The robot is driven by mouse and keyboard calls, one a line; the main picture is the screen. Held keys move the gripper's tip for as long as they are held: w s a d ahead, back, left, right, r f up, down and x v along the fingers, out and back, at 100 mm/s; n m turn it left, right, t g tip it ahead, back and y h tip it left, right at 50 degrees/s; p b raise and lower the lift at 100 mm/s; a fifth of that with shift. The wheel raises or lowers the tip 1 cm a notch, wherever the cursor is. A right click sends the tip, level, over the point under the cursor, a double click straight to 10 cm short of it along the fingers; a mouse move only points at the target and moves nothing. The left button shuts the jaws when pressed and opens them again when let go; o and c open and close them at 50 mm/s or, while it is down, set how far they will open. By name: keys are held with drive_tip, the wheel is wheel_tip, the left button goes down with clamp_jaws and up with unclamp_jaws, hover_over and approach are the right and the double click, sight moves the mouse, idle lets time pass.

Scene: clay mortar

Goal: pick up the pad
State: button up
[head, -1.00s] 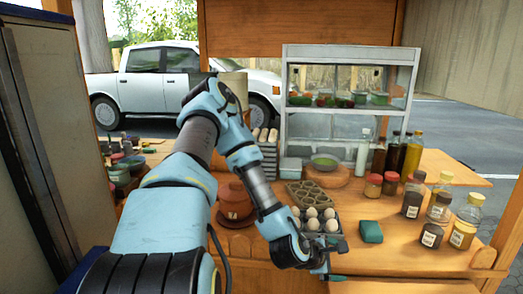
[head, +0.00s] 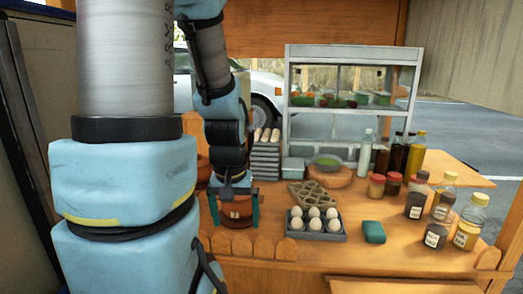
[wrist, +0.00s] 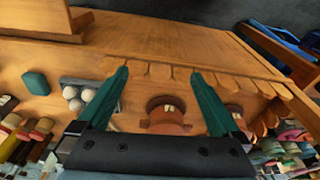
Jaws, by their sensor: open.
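The pad (head: 373,232) is a small teal block with rounded edges. It lies flat on the wooden counter, right of the egg tray, and nothing covers it. It also shows at the left of the wrist view (wrist: 35,82). My gripper (head: 234,210) is open, with teal fingers pointing down, well left of the pad beyond the egg tray. A reddish-brown clay pot (wrist: 166,114) shows between the fingers in the wrist view. I cannot tell whether the fingers touch it. Nothing is held.
The tray of white eggs (head: 316,238) lies between my gripper and the pad. Sauce bottles and jars (head: 436,236) stand right of the pad. The counter in front of the pad is clear.

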drive_tip(key=w+d+b, duration=0.3)
drive_tip(key=w+d, duration=0.7)
drive_tip(key=w, duration=0.1)
drive_tip(key=m+g+b, duration=0.1)
drive_tip(key=g+b, duration=0.1)
drive_tip(key=b, duration=0.1)
hover_over(375, 229)
drive_tip(key=f, duration=1.2)
drive_tip(key=shift+s+d+f, duration=0.1)
drive_tip(key=shift+d+f, duration=0.1)
drive_tip(key=shift+f, duration=0.1)
drive_tip(key=shift+a+f+p, duration=0.15)
drive_tip(key=shift+f+p, duration=1.15)
drive_tip(key=shift+f, duration=1.55)
drive_tip(key=c, duration=1.2)
